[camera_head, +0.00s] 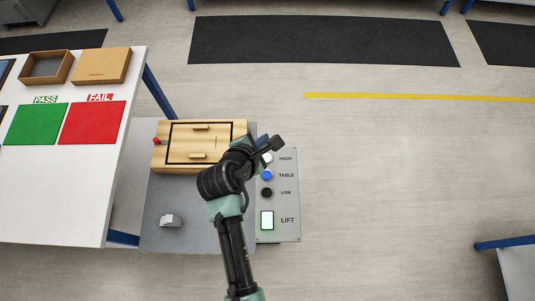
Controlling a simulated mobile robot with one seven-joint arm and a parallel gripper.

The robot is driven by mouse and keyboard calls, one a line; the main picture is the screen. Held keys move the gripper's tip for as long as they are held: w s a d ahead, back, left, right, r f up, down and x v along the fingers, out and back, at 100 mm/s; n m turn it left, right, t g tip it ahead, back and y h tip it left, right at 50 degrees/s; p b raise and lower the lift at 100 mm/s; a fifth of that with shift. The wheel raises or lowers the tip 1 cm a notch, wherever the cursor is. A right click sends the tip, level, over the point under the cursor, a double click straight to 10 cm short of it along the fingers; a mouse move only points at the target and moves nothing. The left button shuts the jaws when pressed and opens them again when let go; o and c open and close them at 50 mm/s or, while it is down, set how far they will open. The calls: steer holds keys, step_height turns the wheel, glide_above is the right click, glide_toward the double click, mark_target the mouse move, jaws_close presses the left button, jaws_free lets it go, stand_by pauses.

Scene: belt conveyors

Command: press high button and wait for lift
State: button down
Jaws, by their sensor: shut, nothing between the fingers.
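The lift control panel (286,218) is a grey plate at the right edge of the grey lift platform (190,235). Its white HIGH button (267,158) is at the top, partly hidden by my gripper. Below it are the blue TABLE button (267,175) and the black LOW button (267,193). A lit, green-framed LIFT display (267,220) is at the bottom. My gripper (277,142) is shut and empty, over the panel's top end beside the HIGH button. I cannot tell whether it touches the button.
A wooden box (180,135) with a red knob (156,141) lies on the platform, near a small grey-white part (170,220). A white table (60,200) at left carries green PASS (37,124) and red FAIL (93,122) mats and cardboard boxes (101,66).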

steer(key=b, duration=0.8)
glide_above(264, 155)
steer(key=s, duration=0.2)
step_height(264, 155, down, 7)
steer(key=shift+f, duration=0.15)
steer(key=shift+f+b, duration=0.35)
steer(key=shift+f, duration=0.45)
steer(key=shift+f, duration=0.1)
stand_by(0.6)
steer(key=shift+f, duration=0.3)
